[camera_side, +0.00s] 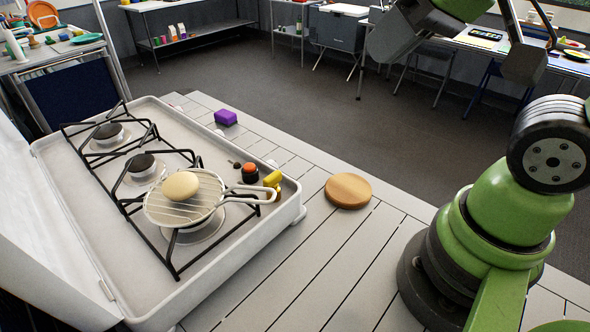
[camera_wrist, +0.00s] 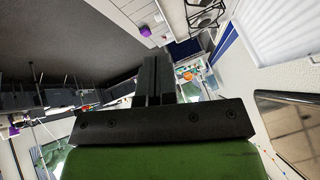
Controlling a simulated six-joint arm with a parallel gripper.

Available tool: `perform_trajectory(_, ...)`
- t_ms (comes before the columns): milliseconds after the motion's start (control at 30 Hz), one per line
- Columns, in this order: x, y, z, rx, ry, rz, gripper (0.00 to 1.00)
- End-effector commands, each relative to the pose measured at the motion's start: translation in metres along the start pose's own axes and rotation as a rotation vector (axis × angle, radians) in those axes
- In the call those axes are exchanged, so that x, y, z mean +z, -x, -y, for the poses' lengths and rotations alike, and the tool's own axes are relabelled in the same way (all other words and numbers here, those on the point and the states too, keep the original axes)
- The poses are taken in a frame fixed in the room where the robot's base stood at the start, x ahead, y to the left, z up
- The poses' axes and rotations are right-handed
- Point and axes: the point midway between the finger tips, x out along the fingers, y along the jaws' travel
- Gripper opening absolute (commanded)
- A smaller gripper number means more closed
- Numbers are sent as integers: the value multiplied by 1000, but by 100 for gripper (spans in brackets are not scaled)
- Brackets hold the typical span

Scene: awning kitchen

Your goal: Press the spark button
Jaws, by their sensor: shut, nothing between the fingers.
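A camping stove (camera_side: 240,250) with its lid open stands on the slatted table in the side view. At its right front edge sit an orange-topped button on a black base (camera_side: 250,173) and a yellow knob (camera_side: 272,180). The orange one looks like the spark button, but I see no label. A wire rack with a long handle (camera_side: 185,212) lies over the front burner and carries a round pale bun (camera_side: 181,186). My gripper (camera_wrist: 157,62) is shut and empty in the wrist view, well away from the stove, part of which shows at the top (camera_wrist: 205,14).
A round wooden board (camera_side: 348,190) lies right of the stove. A purple block (camera_side: 225,117) lies behind it. The rack's handle reaches out close to the button and knob.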

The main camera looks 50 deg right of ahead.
Motion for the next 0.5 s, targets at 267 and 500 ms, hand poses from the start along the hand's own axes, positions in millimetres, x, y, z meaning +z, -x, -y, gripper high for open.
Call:
perform_trajectory(267, 28, 21, -1, -27, -147, 23, 0)
perform_trajectory(500, 28, 22, -1, -27, -148, 24, 0)
